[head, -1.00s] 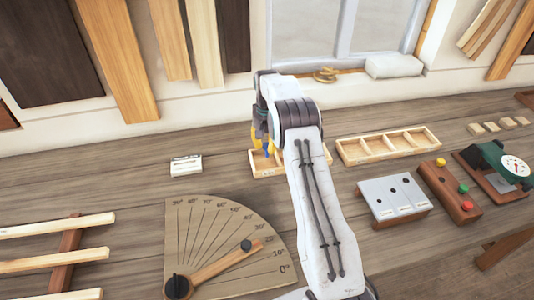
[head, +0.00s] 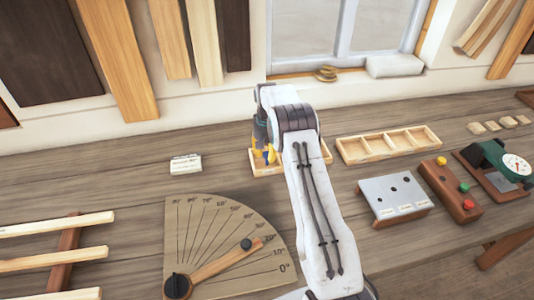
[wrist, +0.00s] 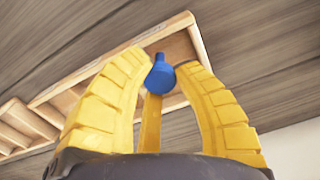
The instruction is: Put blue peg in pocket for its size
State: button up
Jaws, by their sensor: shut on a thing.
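The blue peg (wrist: 160,76) is between the yellow fingertips of my gripper (wrist: 163,64) in the wrist view. My gripper is shut on it. A wooden tray with compartments (wrist: 197,42) lies behind the peg there, with an end compartment around it in the picture. I cannot tell whether the peg's lower end is inside that compartment. In the head view my gripper (head: 264,156) is over the left part of the near wooden tray (head: 263,172). My arm hides much of this tray, and the peg cannot be made out there.
A second divided wooden tray (head: 365,158) stands to the right. A grey block with holes (head: 396,196), a wooden button box (head: 450,190) and a green dial gauge (head: 492,160) are farther right. A small white block (head: 186,164) and an angle board (head: 215,225) are left.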

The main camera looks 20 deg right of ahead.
jog(key=shift+f, duration=0.3)
jog(key=o, duration=0.7)
jog(key=shift+o, duration=0.2)
jog(key=shift+r, duration=0.15)
